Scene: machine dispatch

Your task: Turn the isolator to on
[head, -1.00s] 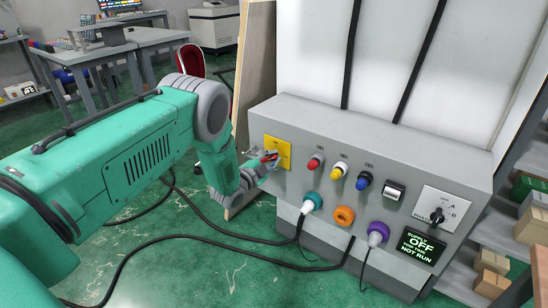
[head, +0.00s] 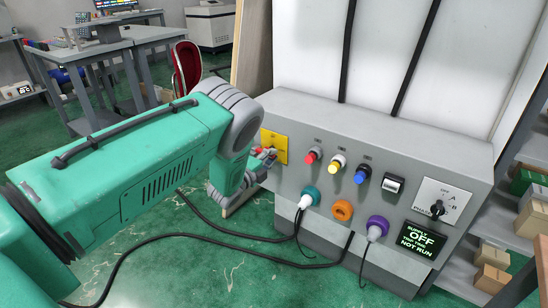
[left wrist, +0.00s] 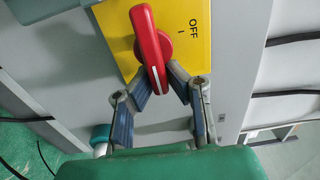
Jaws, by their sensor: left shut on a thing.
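The isolator is a red rotary handle (left wrist: 150,48) on a yellow plate (left wrist: 196,38) marked OFF and I. The plate (head: 273,145) sits at the left end of the grey panel's front in the head view. My left gripper (left wrist: 160,82) is shut on the lower end of the red handle, with one finger on each side. The handle stands roughly along the gripper's direction, slightly tilted, in the left wrist view. In the head view my left gripper (head: 266,156) is small and partly hides the plate. My right gripper is not in view.
The grey panel (head: 320,120) also has red, yellow and blue buttons, a black switch, teal, orange and purple sockets, and a selector. A display (head: 419,241) reads SUPPLY OFF. Black cables lie on the green floor. Shelves with boxes stand at right.

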